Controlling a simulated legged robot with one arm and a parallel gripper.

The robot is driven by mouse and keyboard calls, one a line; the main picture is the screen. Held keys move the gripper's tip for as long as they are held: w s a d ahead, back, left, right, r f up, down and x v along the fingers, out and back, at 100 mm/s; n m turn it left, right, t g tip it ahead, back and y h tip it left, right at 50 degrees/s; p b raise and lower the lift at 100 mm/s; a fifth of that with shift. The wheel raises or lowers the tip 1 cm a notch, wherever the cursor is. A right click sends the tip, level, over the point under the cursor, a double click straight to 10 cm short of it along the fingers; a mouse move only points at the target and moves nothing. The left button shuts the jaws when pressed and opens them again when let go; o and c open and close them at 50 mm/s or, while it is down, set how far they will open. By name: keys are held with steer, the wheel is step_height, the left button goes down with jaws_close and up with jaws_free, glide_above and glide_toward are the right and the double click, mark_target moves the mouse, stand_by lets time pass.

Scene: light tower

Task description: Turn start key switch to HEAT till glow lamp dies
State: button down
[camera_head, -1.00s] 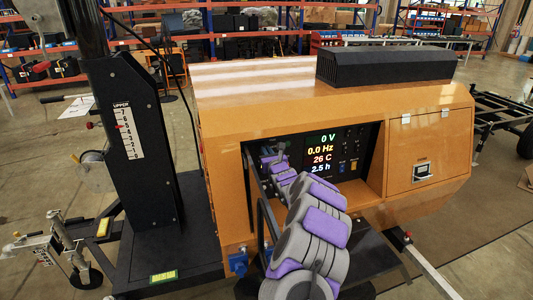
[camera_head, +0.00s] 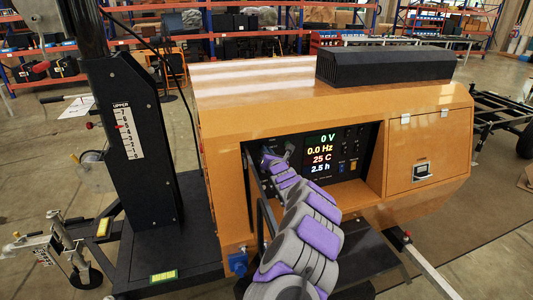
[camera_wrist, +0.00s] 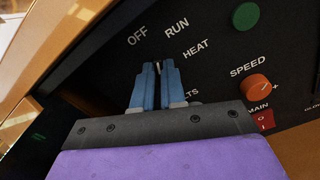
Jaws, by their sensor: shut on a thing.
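In the wrist view my gripper (camera_wrist: 158,72) has its two blue fingers close together at the start key switch, under the printed OFF, RUN and HEAT labels. The jaws are shut on the start key, which the fingers almost wholly hide; its position cannot be read. The control panel (camera_head: 357,138) sits in a recess of the orange cabinet, with its display (camera_head: 321,151) reading 0 V, 0.0 Hz, 25 C and 2.5 h. In the head view my arm reaches into the panel's left side and hides the switch. I cannot make out a lit glow lamp.
In the wrist view a green round part (camera_wrist: 245,16), an orange SPEED knob (camera_wrist: 258,88) and a red MAIN switch (camera_wrist: 261,119) lie right of the fingers. The orange cabinet (camera_head: 240,115) surrounds the recess. The black mast (camera_head: 130,140) stands at left.

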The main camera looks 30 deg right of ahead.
steer(key=m, duration=0.8)
steer(key=f+m, duration=0.1)
steer(key=m, duration=0.4)
steer(key=shift+b, duration=0.3)
stand_by(0.4)
steer(key=c, duration=1.2)
jaws_free()
steer(key=shift+d, duration=0.1)
steer(key=shift+c, duration=0.2)
steer(key=shift+o, duration=0.2)
steer(key=shift+r, duration=0.2)
steer(key=shift+r, duration=0.35)
steer(key=p+v, duration=0.4)
steer(key=v, duration=1.3)
steer(key=shift+s+f, duration=0.25)
steer(key=shift+f, duration=0.2)
